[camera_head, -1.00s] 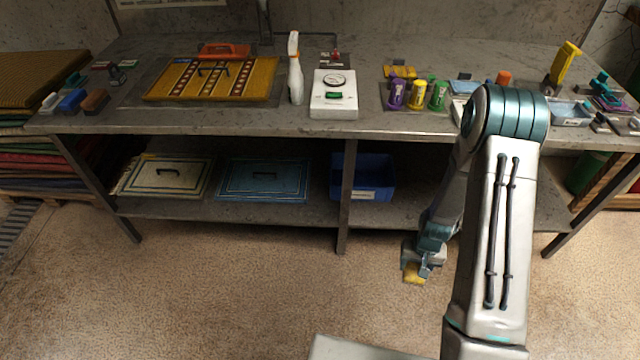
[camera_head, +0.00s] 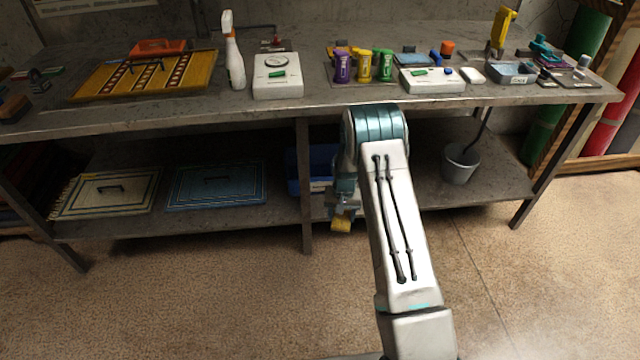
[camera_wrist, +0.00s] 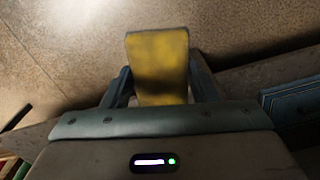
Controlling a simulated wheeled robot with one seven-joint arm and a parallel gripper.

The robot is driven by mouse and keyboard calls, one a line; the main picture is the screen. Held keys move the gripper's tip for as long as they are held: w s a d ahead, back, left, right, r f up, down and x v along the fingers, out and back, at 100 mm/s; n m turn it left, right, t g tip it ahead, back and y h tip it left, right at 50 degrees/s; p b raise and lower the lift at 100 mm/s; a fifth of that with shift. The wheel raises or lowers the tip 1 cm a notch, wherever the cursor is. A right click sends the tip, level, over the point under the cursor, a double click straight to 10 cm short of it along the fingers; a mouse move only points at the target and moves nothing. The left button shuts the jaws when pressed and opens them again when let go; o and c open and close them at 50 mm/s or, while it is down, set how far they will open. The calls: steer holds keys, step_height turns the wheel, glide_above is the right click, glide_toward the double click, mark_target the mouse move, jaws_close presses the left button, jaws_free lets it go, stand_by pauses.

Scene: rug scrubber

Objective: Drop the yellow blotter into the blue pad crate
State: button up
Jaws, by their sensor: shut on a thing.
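The yellow blotter (camera_head: 341,224) is held in my gripper (camera_head: 342,212), low in front of the lower shelf's front edge. In the wrist view the blotter (camera_wrist: 158,68) sits between the two fingers of my gripper (camera_wrist: 160,88), with bare floor behind it. My gripper is shut on it. The blue pad crate (camera_head: 312,170) stands on the lower shelf, just behind and left of my gripper. My arm hides the crate's right part, and its inside is hard to see.
A table leg (camera_head: 305,190) stands in front of the crate's left part. The worktop (camera_head: 200,107) overhangs the lower shelf (camera_head: 240,222). Framed panels lie left on the shelf; a grey bucket (camera_head: 460,163) stands right. The floor in front is clear.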

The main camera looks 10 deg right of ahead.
steer(key=w+f+m+b, duration=0.1)
steer(key=w+f+b, duration=0.2)
steer(key=w+b, duration=0.4)
steer(key=w+f+m+b, duration=0.2)
steer(key=w+f+b, duration=0.1)
steer(key=w+b, duration=0.4)
steer(key=b, duration=0.2)
steer(key=shift+w+a+f+b, duration=0.25)
steer(key=shift+a+f+b, duration=0.05)
steer(key=shift+b, duration=0.1)
